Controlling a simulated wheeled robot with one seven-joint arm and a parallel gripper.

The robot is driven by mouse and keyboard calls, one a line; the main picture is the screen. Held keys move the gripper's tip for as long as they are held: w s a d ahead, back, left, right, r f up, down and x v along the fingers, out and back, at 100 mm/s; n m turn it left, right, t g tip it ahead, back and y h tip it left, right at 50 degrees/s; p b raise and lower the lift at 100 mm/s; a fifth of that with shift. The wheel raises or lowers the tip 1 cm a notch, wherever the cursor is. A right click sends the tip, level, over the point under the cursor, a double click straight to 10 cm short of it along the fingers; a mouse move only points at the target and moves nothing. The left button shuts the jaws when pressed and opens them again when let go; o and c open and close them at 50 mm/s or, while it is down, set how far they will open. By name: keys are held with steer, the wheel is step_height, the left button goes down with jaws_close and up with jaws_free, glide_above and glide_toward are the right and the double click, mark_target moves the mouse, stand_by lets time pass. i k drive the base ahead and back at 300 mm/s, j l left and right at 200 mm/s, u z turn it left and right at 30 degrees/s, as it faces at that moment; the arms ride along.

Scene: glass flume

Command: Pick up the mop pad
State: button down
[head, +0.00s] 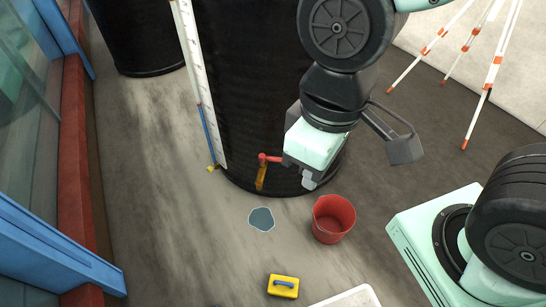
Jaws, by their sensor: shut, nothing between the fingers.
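The mop pad (273,291), a yellow block with a blue handle on top, lies on the grey floor near the bottom centre of the head view. It stands clear of my gripper. My gripper (308,182) is shut and empty, pointing down in front of the black tank, above and behind the mop pad in the picture. Its fingertips are small in this view.
A blue-grey puddle-like patch (262,219) lies behind the mop pad. A red bucket (333,219) stands right of it. A black tank (240,100) with a red-handled tap (265,158) rises behind. A white-edged object (350,299) sits at the bottom. Open floor lies left.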

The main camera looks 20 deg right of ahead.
mark_target(279, 286)
steer(key=k+l+u, duration=0.2)
steer(key=k, duration=0.35)
steer(key=k+l+u, duration=0.15)
steer(key=k, duration=0.45)
steer(key=i+l, duration=0.1)
steer(key=l, duration=0.2)
steer(key=i+l, duration=0.1)
steer(key=l, duration=0.25)
steer(key=i+l, duration=0.1)
steer(key=l, duration=0.2)
steer(key=l+u, duration=0.2)
steer(key=u, duration=1.45)
